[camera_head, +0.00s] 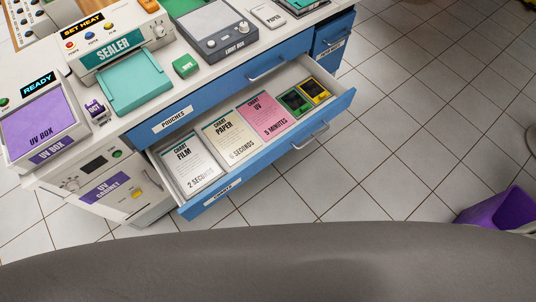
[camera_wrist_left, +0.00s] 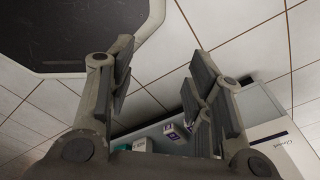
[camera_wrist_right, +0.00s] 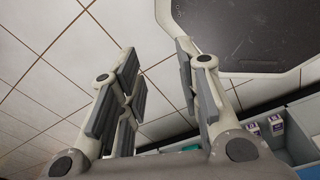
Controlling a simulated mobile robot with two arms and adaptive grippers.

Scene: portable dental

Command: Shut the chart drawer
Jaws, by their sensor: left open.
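The chart drawer (camera_head: 268,163) stands pulled out from the blue cabinet below the counter in the head view. It holds a film chart (camera_head: 190,163), a paper chart (camera_head: 230,139), a pink UV chart (camera_head: 262,116) and two small dark cards, green and yellow, at its right end. Its front has a pale bar handle (camera_head: 312,136). My left gripper (camera_wrist_left: 160,75) shows in the left wrist view, open and empty over the tiled floor. My right gripper (camera_wrist_right: 158,75) shows in the right wrist view, fingers apart with nothing between them. Neither gripper is in the head view.
Above is the closed pouches drawer (camera_head: 222,98). The counter carries a sealer (camera_head: 112,50), a UV box (camera_head: 40,122) and a light box (camera_head: 215,28). A purple bin (camera_head: 497,208) stands at the right. The tiled floor before the drawer looks clear.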

